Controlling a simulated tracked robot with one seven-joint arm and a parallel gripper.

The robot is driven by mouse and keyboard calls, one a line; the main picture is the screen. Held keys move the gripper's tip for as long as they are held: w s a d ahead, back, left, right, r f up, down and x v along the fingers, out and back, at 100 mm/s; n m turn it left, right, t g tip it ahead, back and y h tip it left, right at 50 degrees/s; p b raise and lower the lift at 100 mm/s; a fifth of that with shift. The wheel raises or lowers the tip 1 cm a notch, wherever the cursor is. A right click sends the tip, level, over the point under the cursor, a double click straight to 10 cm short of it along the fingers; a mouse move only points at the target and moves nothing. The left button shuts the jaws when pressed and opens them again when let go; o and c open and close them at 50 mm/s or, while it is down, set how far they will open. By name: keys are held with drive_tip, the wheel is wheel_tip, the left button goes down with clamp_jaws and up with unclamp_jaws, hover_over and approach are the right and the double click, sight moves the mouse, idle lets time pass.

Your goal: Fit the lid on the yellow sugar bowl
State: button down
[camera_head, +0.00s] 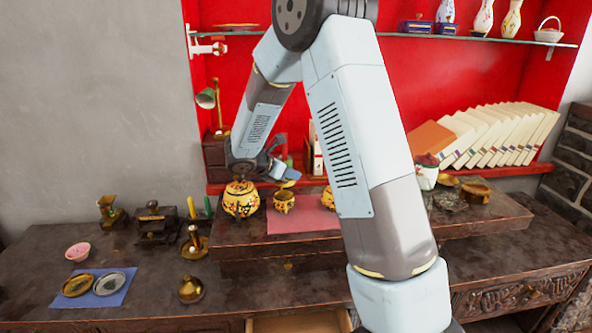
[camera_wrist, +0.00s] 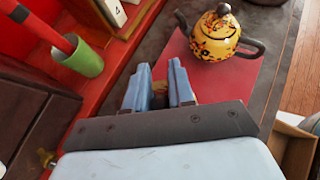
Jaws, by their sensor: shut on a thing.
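My gripper (camera_head: 284,174) is at the back of the raised wooden stand and points down. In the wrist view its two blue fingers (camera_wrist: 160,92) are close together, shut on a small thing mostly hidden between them. In the head view a small yellow lid (camera_head: 287,183) shows just under the fingers. The yellow sugar bowl (camera_head: 283,201), small and patterned, stands just below and in front of it, at the left end of the red mat. The lid looks apart from the bowl, but the gap is hard to judge. The wrist view does not show the bowl.
A larger yellow pot (camera_head: 240,199) stands close on the left. A yellow teapot (camera_wrist: 216,36) with dark handle and spout stands on the red mat (camera_wrist: 190,72); my arm partly hides it in the head view. A green cup (camera_wrist: 84,58) is near the back shelf.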

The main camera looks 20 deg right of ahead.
drive_tip(key=shift+a+f, duration=0.1)
drive_tip(key=shift+f, duration=2.2)
drive_tip(key=shift+f, duration=0.1)
drive_tip(key=c, duration=0.9)
unclamp_jaws()
drive_tip(key=shift+a, duration=0.1)
drive_tip(key=v, duration=1.3)
drive_tip(key=shift+s+a, duration=0.2)
drive_tip(key=shift+a, duration=0.05)
